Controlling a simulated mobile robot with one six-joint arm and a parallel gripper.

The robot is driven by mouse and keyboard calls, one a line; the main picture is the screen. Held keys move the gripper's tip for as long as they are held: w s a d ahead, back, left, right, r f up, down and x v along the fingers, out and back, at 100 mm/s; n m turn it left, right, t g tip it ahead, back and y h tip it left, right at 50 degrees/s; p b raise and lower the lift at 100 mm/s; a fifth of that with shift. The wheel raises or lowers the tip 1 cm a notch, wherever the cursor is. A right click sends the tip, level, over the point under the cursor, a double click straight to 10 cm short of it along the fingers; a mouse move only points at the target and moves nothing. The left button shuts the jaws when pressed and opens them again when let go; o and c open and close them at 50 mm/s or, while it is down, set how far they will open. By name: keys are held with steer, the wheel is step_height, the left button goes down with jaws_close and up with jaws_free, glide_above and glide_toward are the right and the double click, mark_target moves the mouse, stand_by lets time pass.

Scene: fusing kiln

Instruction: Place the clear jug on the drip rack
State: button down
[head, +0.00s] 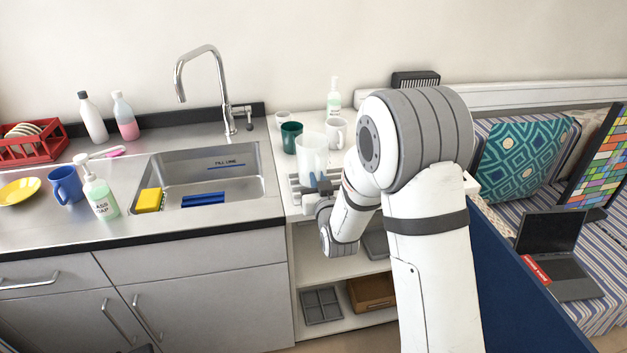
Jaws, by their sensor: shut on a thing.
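The clear jug (312,153) is a translucent, whitish vessel, upright at the front of the white counter right of the sink. My gripper (319,187) is shut on its lower part, with the dark fingers showing at its base. A grey slatted piece (296,187) lies on the counter just left of and below the jug; it looks like the drip rack, mostly hidden by the jug and gripper. I cannot tell whether the jug touches it.
A green cup (290,138), white mug (337,133) and small white cup (283,118) stand close behind the jug. A pump bottle (334,100) is farther back. The sink (228,172) is left, with a red plate rack (33,150) beyond it. Shelves (335,268) lie below.

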steer(key=shift+f, duration=0.15)
steer(key=c, duration=1.5)
jaws_free()
steer(key=shift+r, duration=0.2)
steer(key=b+v, duration=0.4)
steer(key=v, duration=0.7)
steer(key=shift+s+b, duration=0.3)
steer(key=shift+b, duration=0.05)
steer(key=shift+d, duration=0.15)
